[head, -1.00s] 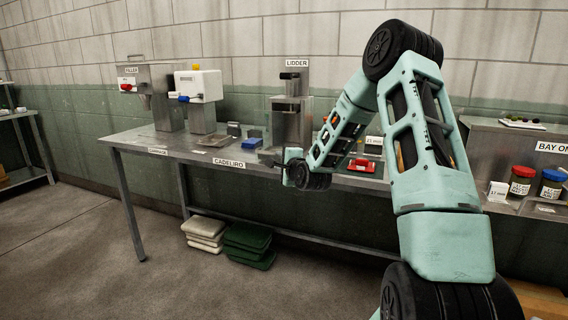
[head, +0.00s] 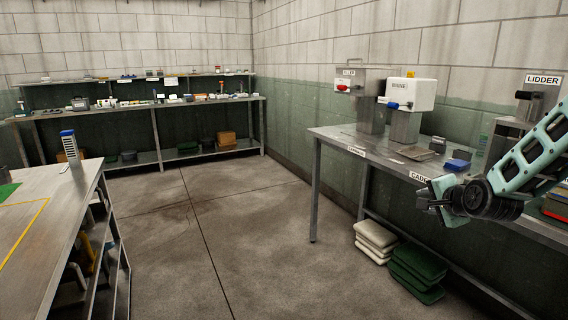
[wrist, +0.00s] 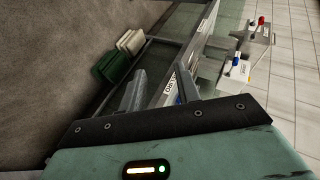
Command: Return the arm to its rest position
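My arm, pale green with black joints, reaches in from the right edge of the head view. My gripper (head: 428,197) is at its end, in front of the near edge of the steel machine bench (head: 338,136). In the wrist view my gripper (wrist: 161,84) shows two grey fingers standing apart with nothing held between them. The rest of the arm is cut off by the picture's edge.
The bench carries a filler machine (head: 362,88) and a white brine unit (head: 409,92). White sacks (head: 375,240) and green sacks (head: 418,268) lie on the floor below. A steel table (head: 45,215) stands at left. The floor between is clear.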

